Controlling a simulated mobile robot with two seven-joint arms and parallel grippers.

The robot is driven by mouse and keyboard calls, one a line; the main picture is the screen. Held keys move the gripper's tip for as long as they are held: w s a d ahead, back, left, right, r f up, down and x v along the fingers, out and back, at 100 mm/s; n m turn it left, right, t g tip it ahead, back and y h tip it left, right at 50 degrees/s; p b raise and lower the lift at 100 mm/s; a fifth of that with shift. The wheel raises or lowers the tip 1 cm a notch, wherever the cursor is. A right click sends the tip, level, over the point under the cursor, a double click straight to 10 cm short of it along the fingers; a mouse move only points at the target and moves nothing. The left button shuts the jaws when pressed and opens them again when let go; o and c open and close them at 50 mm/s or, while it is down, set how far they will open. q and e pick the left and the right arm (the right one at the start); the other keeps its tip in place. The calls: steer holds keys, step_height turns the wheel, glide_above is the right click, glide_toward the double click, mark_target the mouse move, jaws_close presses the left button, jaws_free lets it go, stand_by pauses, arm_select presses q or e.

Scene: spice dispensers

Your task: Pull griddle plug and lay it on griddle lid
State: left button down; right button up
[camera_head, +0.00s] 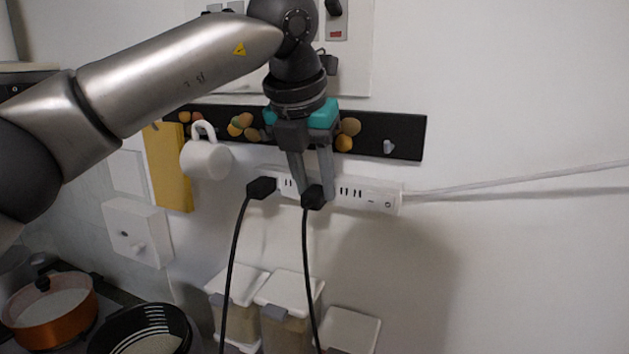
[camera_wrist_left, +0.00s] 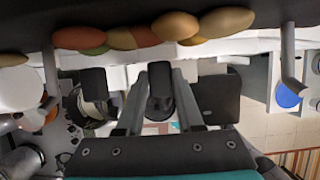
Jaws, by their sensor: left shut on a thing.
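Two black plugs sit at a white power strip (camera_head: 368,196) on the wall, each with a black cord hanging down. My left gripper (camera_head: 314,192) reaches down from above and is shut on the right plug (camera_head: 314,201). In the left wrist view this plug (camera_wrist_left: 160,88) lies between the two fingers of the gripper (camera_wrist_left: 160,80). The held plug appears to be at the strip's face; whether its prongs are in is hidden. The other plug (camera_head: 262,187) is to the left, apart from my fingers. I cannot make out the griddle lid for certain. My right gripper is not in view.
A white mug (camera_head: 206,160) hangs left of the gripper from a dark rail (camera_head: 408,137). White-lidded spice dispensers (camera_head: 290,290) stand below the strip, behind the cords. An orange pot (camera_head: 50,310) and a black pan (camera_head: 120,325) are at lower left.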

mark_target(309, 209)
arm_select(q)
steer(key=shift+s+a+b, duration=0.2)
steer(key=shift+s+b, duration=0.4)
steer(key=shift+b, duration=0.05)
steer(key=shift+s, duration=0.1)
steer(key=shift+s+a+b, duration=0.2)
steer(key=shift+s+b, duration=0.1)
steer(key=shift+b, duration=0.05)
steer(key=shift+s, duration=0.1)
steer(key=shift+s+a+b, duration=0.2)
steer(key=shift+s+b, duration=0.2)
steer(key=shift+b, duration=0.1)
steer(key=shift+s+a+b, duration=0.3)
steer(key=shift+s+b, duration=0.3)
steer(key=shift+s, duration=0.15)
steer(key=shift+s+a+b, duration=0.3)
steer(key=shift+s+b, duration=0.25)
steer(key=shift+s, duration=0.15)
